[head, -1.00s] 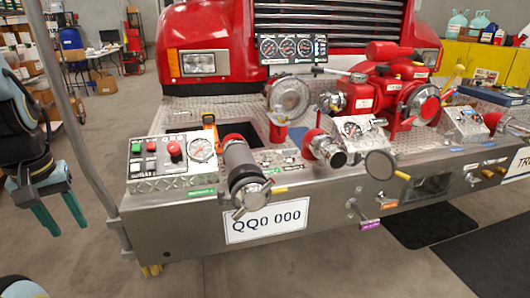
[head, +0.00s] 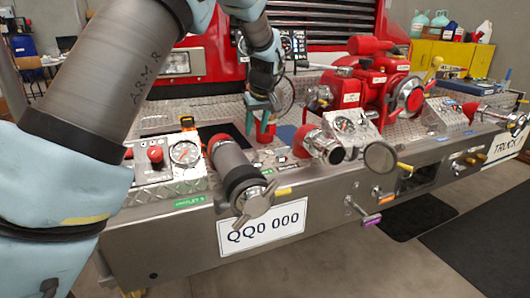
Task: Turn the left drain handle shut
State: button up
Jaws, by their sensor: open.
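Several small handles show along the bumper's front in the head view. A yellow one (head: 284,191) sticks out beside the cap of the left hose pipe (head: 241,173), above the number plate. An orange one (head: 386,197) and a purple one (head: 370,222) sit further right. The labels are too small to read, so I cannot tell for sure which is the left drain handle. My gripper (head: 261,130) points down over the bumper deck, behind the left pipe, with its teal fingers apart and empty. It appears apart from the handles.
My arm covers the left of the view and part of the control panel (head: 184,163). A red pump (head: 372,88) stands on the deck at the right. Round capped outlets (head: 380,157) jut from the front.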

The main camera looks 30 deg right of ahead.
aim_at(257, 152)
jog(key=x, duration=0.3)
jog(key=d+p+x, duration=0.1)
jog(key=x, duration=0.3)
jog(key=d+x, duration=0.1)
jog(key=x, duration=0.2)
jog(key=shift+f+p, duration=0.3)
jog(key=shift+p, duration=0.05)
jog(key=shift+s, duration=0.1)
grip_shut()
